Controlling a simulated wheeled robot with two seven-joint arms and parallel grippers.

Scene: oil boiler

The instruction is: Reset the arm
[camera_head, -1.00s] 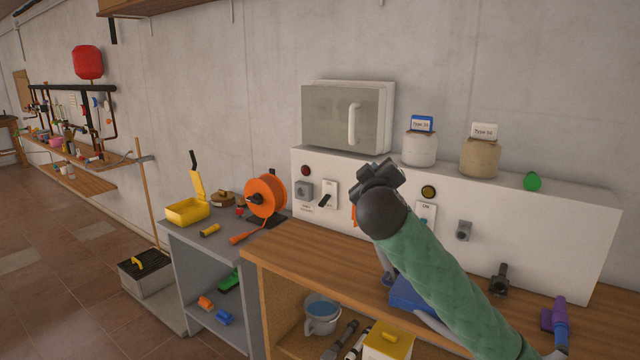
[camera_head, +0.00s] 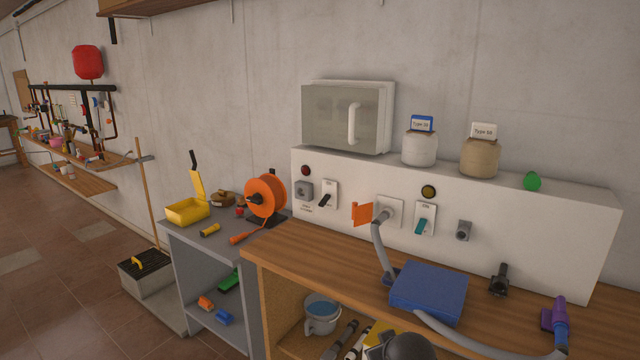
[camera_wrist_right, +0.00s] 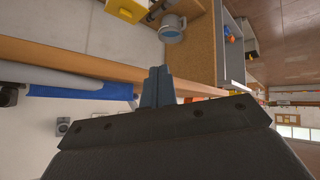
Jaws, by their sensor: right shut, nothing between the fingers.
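My right gripper (camera_wrist_right: 157,85) shows in the right wrist view, its two dark fingers together with nothing between them. It hangs in front of the wooden workbench (camera_head: 590,325), whose edge (camera_wrist_right: 200,88) runs behind the fingers in the wrist view. In the head view only a dark rounded part of my right arm shows at the bottom edge; the fingers cannot be made out there. My left gripper is in neither view.
The workbench carries a blue box (camera_head: 428,292) with grey hoses, a black fitting (camera_head: 499,280) and a purple tool (camera_head: 558,325). Behind stands a white panel (camera_head: 560,235) with switches. A grey cup (camera_head: 321,318) sits on the shelf below. The air above the bench is clear.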

